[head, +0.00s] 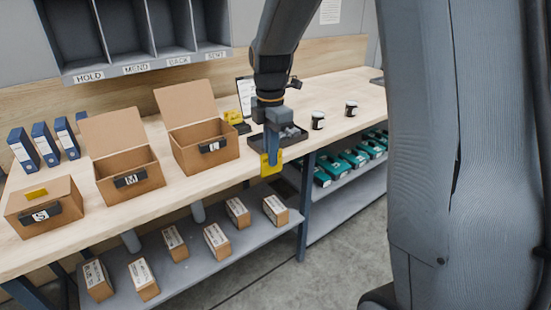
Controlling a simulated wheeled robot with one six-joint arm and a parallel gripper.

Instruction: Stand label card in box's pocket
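My gripper (271,156) points down in front of the table's front edge, right of the large box. Its fingers appear closed on a yellow label card (271,170), which hangs at their tips. The open cardboard box marked L (205,155) has a dark pocket (218,145) on its front. The open box marked M (130,182) has a similar pocket (130,179). The box marked S (42,214) is closed, with a dark pocket (42,214) on its front and a yellow piece (36,194) on its top. The card is apart from all three boxes.
Behind my gripper are a dark tray (290,135), a clipboard (245,97) and a yellow object (234,118). Two jars (318,121) stand to the right. Blue binders (45,145) stand at the left. Small cartons (217,240) fill the lower shelf.

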